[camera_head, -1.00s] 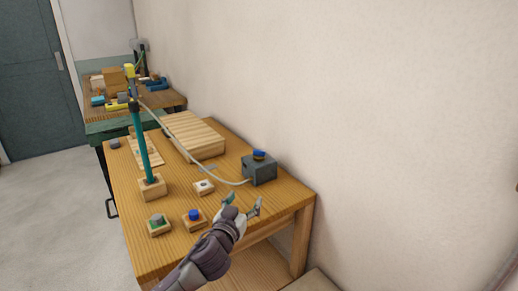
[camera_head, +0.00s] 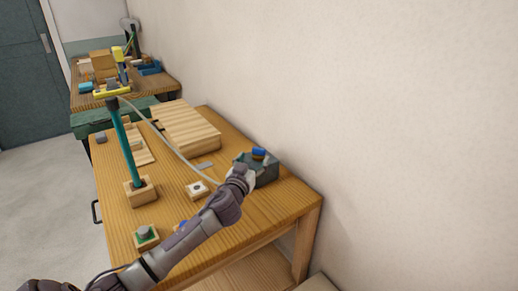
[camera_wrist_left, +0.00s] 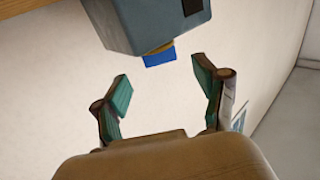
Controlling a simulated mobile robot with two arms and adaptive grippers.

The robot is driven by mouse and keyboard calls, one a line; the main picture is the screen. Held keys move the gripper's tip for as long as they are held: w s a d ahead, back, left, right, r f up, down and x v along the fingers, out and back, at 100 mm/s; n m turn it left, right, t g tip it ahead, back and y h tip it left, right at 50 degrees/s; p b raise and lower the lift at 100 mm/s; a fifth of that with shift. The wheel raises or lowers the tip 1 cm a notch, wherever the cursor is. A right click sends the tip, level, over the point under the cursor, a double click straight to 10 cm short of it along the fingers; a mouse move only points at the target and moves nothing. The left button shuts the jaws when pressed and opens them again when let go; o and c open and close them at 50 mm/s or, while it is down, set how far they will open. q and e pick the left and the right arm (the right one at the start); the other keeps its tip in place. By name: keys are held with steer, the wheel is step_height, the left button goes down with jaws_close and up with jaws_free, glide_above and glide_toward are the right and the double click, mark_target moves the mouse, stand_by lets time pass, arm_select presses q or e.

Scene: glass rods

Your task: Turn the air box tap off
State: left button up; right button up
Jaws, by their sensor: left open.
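The air box (camera_head: 266,172) is a grey box on the wooden table near the wall. Its tap (camera_head: 258,153) is a blue handle on a yellowish base on top. In the left wrist view the box (camera_wrist_left: 165,22) hangs from the top of the picture, with the blue tap (camera_wrist_left: 160,59) pointing between my fingers. My left gripper (camera_wrist_left: 165,90) is open, with the tap a little beyond its fingertips and not touching them. In the head view the left hand (camera_head: 245,172) covers part of the box, and its fingertips are hidden. My right gripper is not in view.
A pale hose (camera_head: 170,145) runs from the torch-like post toward the box. A teal rod (camera_head: 126,150) stands upright in a wooden block.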

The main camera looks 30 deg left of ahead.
mark_target(258, 151)
arm_select(q)
steer(key=x, duration=0.5)
steer(key=shift+w+a, duration=0.1)
steer(key=shift+w, duration=0.1)
steer(key=shift+w+a, duration=0.1)
steer(key=shift+w, duration=0.3)
steer(key=shift+c, duration=1.2)
steer(key=c, duration=0.9)
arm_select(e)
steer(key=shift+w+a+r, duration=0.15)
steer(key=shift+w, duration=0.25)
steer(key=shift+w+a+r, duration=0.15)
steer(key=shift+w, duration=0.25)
